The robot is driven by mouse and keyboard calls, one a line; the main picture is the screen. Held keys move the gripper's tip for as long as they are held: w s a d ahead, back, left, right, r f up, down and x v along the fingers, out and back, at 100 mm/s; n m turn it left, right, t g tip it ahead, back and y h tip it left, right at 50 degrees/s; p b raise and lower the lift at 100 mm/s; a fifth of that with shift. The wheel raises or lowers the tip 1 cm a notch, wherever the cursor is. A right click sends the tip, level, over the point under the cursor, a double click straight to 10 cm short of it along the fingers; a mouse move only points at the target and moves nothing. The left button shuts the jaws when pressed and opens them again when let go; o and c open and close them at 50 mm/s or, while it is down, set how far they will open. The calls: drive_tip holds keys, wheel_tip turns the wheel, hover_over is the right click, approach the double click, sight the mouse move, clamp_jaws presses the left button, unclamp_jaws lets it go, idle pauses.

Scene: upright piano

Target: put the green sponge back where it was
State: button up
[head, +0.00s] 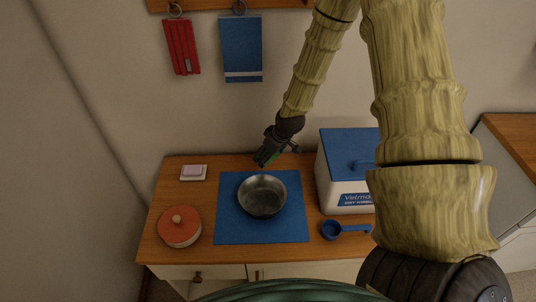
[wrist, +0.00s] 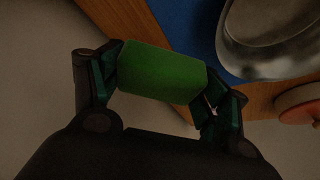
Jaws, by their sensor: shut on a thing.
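My gripper (wrist: 165,85) is shut on the green sponge (wrist: 160,72), which sits between both fingers in the wrist view. In the head view my gripper (head: 268,156) is over the back of the wooden counter, near the back edge of the blue mat and behind the metal bowl (head: 262,196).
The bowl stands on the blue mat (head: 229,232). A blue-lidded box (head: 342,185) and a blue scoop (head: 335,230) are at the right. Cloths hang on the wall.

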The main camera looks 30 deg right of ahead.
drive_tip(key=w+d, duration=0.1)
drive_tip(key=w+f+p, duration=0.1)
drive_tip(key=w+d+f, duration=0.1)
drive_tip(key=w, duration=0.1)
drive_tip(key=shift+d+f, duration=0.15)
drive_tip(key=shift+d, duration=0.15)
drive_tip(key=shift+f+p, duration=0.75)
drive_tip(key=shift+f, duration=1.3)
drive_tip(key=shift+w+d+f, duration=0.1)
drive_tip(key=shift+w+f, duration=0.1)
drive_tip(key=shift+f, duration=0.05)
drive_tip(key=shift+f, duration=0.5)
drive_tip(key=o, duration=0.9)
drive_tip(key=shift+r, duration=0.15)
